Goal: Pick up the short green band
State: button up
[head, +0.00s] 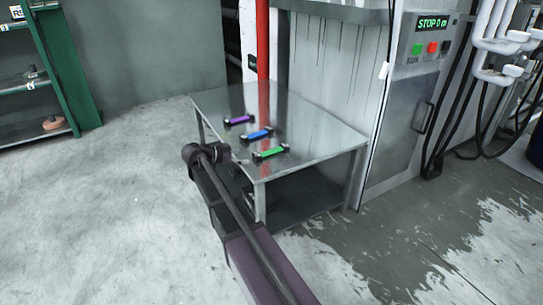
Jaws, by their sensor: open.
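The short green band (270,154) lies on the metal table (310,136) near its front edge. It is a small green piece with dark ends. Behind it, to the left, lie a blue band (257,133) and a purple band (239,120), both also with dark ends. The three lie apart in a slanting row. My arm reaches up from the bottom of the head view, and its bend is left of the table's front corner.
A red pipe (263,45) rises behind the table. A grey machine cabinet (405,120) with a control panel (426,50) stands close on the right. A green shelf (65,70) is at the far left. The floor on the left is clear; wet-looking patches lie at right.

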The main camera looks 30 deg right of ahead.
aim_at(255, 155)
jog(key=shift+d+f, duration=0.15)
jog(key=shift+d, duration=0.25)
jog(key=shift+r+b+x, duration=0.15)
jog(key=shift+b+x, duration=0.25)
jog(key=shift+x, duration=0.9)
jog(key=shift+r+b+x, duration=0.15)
jog(key=shift+b+x, duration=0.2)
jog(key=shift+x, duration=0.95)
jog(key=shift+d, duration=0.15)
jog(key=c, duration=1.2)
